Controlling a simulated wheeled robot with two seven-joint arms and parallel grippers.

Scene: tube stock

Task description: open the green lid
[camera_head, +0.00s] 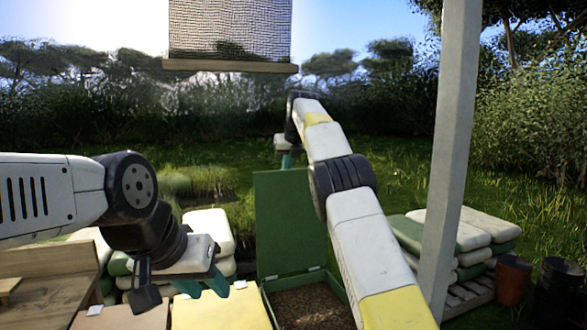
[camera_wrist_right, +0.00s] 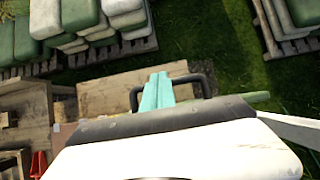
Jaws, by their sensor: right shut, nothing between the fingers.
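The green lid (camera_head: 290,222) stands upright, hinged at the back of a green-rimmed bin (camera_head: 268,292) with brown granular material inside. The bin's right side is hidden by my right arm. My right gripper (camera_head: 288,160) is above the lid's top edge in the head view, its teal fingers together and empty; I cannot tell whether it touches the lid. The closed fingers (camera_wrist_right: 157,90) also show in the right wrist view. My left gripper (camera_head: 203,284) is left of the bin, low over the other lids, its fingers apart with nothing seen between them.
A yellow lid (camera_head: 222,312) and a tan lid (camera_head: 120,318) lie flat left of the bin. A wooden bench (camera_head: 45,285) is at far left. Stacked sacks (camera_head: 465,235) lie on a pallet at right, behind a grey post (camera_head: 452,150). A mesh panel (camera_head: 230,30) hangs above.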

